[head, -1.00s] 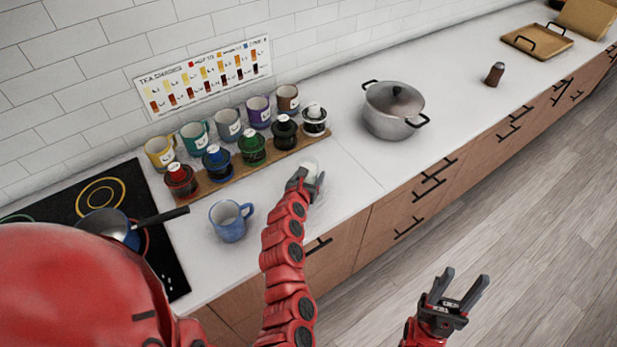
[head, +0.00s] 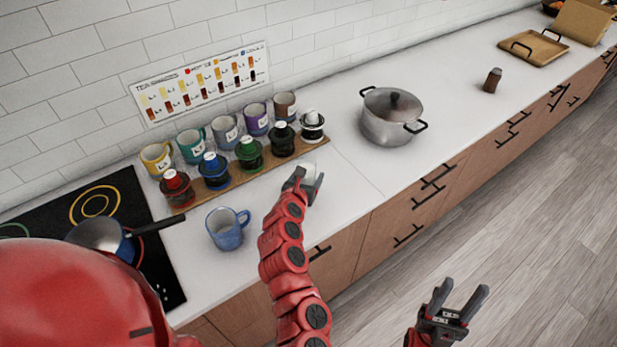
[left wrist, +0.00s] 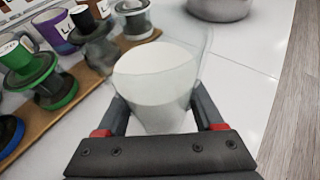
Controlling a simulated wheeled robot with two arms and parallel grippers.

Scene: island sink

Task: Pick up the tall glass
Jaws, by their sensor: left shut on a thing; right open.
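The tall glass (left wrist: 158,85) is clear, with something white showing in it, and stands between the fingers of my left gripper (left wrist: 162,118) in the left wrist view. My left gripper is shut on it, with a finger on either side. In the head view my left gripper (head: 303,184) is over the counter in front of the row of jars, and it hides most of the glass (head: 308,170). I cannot tell whether the glass touches the counter. My right gripper (head: 455,302) is open and empty, over the floor in front of the cabinets.
A blue mug (head: 227,232) stands left of my left gripper. Behind are several lidded jars on a wooden board (head: 262,170), with several mugs behind them. A steel pot (head: 390,118) stands to the right. A pan (head: 100,236) is on the black cooktop. The counter right of the pot is mostly clear.

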